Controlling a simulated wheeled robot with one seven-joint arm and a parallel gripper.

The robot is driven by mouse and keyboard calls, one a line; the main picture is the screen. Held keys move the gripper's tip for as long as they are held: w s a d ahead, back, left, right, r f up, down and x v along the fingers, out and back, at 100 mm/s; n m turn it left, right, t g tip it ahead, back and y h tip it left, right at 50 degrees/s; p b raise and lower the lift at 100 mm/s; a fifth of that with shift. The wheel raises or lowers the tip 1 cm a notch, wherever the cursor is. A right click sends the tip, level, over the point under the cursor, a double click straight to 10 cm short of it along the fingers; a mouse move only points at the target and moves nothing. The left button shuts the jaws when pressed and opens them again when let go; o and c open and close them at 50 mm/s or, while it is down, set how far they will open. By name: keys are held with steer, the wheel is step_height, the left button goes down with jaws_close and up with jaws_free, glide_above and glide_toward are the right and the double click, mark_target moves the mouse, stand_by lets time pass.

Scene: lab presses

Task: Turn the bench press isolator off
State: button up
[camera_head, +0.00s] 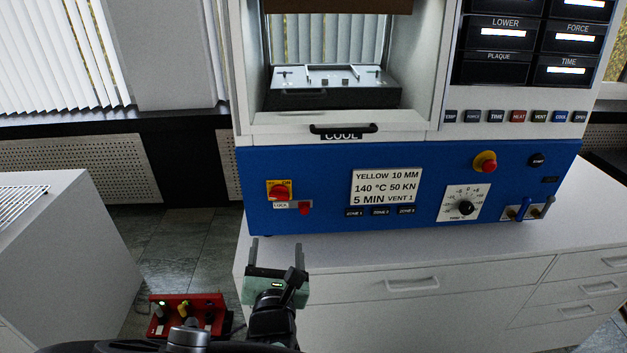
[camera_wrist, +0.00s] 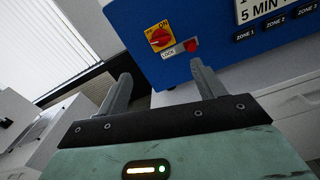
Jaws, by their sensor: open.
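The bench press isolator (camera_head: 279,190) is a red rotary knob on a yellow plate, low at the left of the press's blue front panel. It also shows in the wrist view (camera_wrist: 160,38), top centre. "ON" is legible on its plate; I cannot tell surely which mark the knob points at. A "LOCK" label (camera_head: 284,205) and a small red part (camera_head: 304,208) sit just below; the red part also shows in the wrist view (camera_wrist: 190,45). My gripper (camera_head: 285,246) is open and empty, below and in front of the isolator, its fingers pointing toward the panel without touching it.
The bench press (camera_head: 330,215) stands on a white drawer cabinet (camera_head: 400,290). Right of the isolator are a settings card (camera_head: 386,187), a black dial (camera_head: 466,207), a red mushroom button (camera_head: 486,162) and blue-handled valves (camera_head: 523,208). A red box (camera_head: 190,306) with switches is low left.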

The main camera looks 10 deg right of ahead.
mark_target(279, 197)
steer(key=w+p, duration=0.1)
steer(key=w, duration=0.4)
steer(key=w+p, duration=0.2)
steer(key=w, duration=0.4)
steer(key=w+p, duration=0.1)
steer(key=w, duration=0.5)
steer(key=shift+w+d, duration=0.15)
steer(key=shift+d, duration=0.1)
